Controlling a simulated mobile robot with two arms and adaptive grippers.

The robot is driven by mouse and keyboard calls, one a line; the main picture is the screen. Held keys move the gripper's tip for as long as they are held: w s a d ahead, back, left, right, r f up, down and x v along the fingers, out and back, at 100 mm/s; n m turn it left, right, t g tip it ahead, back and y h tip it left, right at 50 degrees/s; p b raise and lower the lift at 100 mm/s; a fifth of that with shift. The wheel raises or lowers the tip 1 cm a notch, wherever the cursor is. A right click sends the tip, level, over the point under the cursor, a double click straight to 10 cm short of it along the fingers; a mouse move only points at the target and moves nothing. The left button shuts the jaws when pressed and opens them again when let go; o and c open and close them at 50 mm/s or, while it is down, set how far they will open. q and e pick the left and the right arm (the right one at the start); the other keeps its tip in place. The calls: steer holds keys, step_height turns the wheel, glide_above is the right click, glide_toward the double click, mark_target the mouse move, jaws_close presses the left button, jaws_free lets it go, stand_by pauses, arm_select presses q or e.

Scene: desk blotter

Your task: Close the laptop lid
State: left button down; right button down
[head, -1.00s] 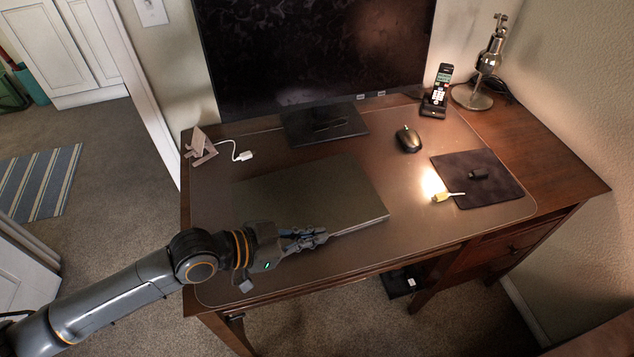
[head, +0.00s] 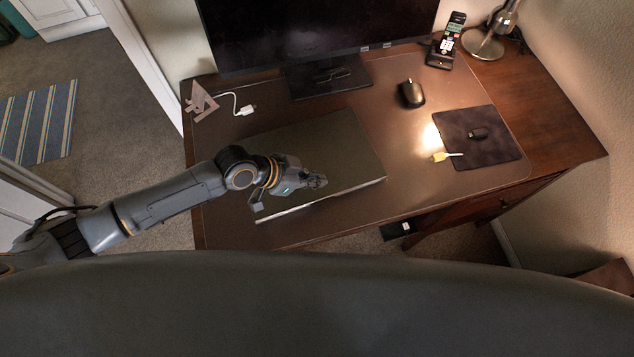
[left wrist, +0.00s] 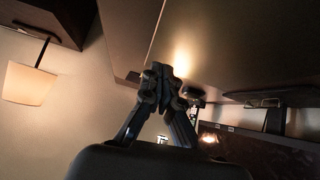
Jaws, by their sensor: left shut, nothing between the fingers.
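The laptop (head: 335,150) lies on the desk blotter as a flat dark slab. Its lid looks down flat, and a lighter front edge shows along the near side. My left gripper (head: 322,181) is over the near part of the lid, with its fingers together and nothing between them. I cannot tell if the fingertips touch the lid. The closed fingers also show in the left wrist view (left wrist: 160,75). Part of the laptop's left side is hidden by my arm. My right gripper is not in view.
A monitor (head: 310,30) stands behind the laptop. A phone (head: 447,42) and lamp base (head: 483,45) stand at the back right. A white cable (head: 240,108) lies at the back left.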

mark_target(330, 190)
arm_select(q)
steer(key=f, duration=0.3)
steer(key=shift+s+d+f, duration=0.1)
steer(key=shift+s+d, duration=0.1)
steer(key=shift+w+f, duration=0.1)
steer(key=shift+f, duration=0.35)
